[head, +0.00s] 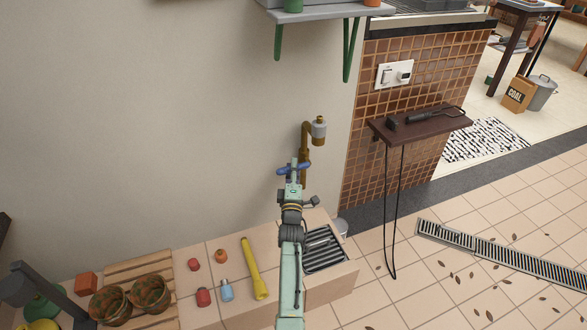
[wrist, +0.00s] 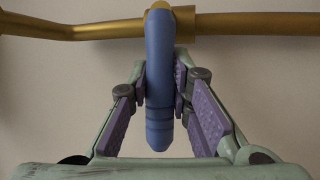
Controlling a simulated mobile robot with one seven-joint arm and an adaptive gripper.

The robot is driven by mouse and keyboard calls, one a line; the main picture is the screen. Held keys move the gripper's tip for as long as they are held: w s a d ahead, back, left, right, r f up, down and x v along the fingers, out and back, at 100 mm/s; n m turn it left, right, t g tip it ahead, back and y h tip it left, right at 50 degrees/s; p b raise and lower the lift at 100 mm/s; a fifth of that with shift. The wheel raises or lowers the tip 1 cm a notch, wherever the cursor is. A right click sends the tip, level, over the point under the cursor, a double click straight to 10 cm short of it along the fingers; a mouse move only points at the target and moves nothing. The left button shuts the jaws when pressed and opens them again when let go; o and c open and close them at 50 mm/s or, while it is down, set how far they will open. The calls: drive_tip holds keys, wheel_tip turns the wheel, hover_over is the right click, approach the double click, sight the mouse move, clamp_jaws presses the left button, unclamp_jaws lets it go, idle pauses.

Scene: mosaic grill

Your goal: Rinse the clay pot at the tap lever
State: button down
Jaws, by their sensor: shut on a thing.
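The brass tap (head: 305,150) stands against the wall, with a grey-tipped spout to the right. Its blue lever (head: 283,171) is in my gripper (head: 292,176). In the wrist view the blue lever (wrist: 159,100) is between the purple finger pads of my gripper (wrist: 160,88), which is shut on it. A gold pipe (wrist: 80,30) runs behind. Two brown-green pots (head: 108,307) (head: 150,293) stand on a wooden pallet at the lower left; I cannot tell whether either is the clay pot. No pot shows clearly under the spout, and my arm hides part of that area.
A grated basin (head: 326,255) lies below the tap. A yellow torch-like object (head: 253,268), a blue bottle (head: 226,291) and small red items (head: 203,297) are on the ledge left of my arm. A dark shelf (head: 420,122) with a hanging cable is at right. The tiled floor beyond is open.

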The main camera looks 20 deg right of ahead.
drive_tip(key=shift+r, duration=0.1)
drive_tip(key=r+m+g+p, duration=0.1)
drive_tip(key=m+p, duration=0.1)
drive_tip(key=p, duration=0.1)
drive_tip(key=shift+a+r, duration=0.1)
drive_tip(key=shift+r, duration=0.15)
drive_tip(key=shift+d+r+m+g+p, duration=0.1)
drive_tip(key=shift+d+m+g+p, duration=0.15)
drive_tip(key=shift+m+p, duration=0.75)
drive_tip(key=c, duration=1.4)
unclamp_jaws()
drive_tip(key=shift+c, duration=0.2)
drive_tip(key=v, duration=1.2)
drive_tip(key=shift+a, duration=0.15)
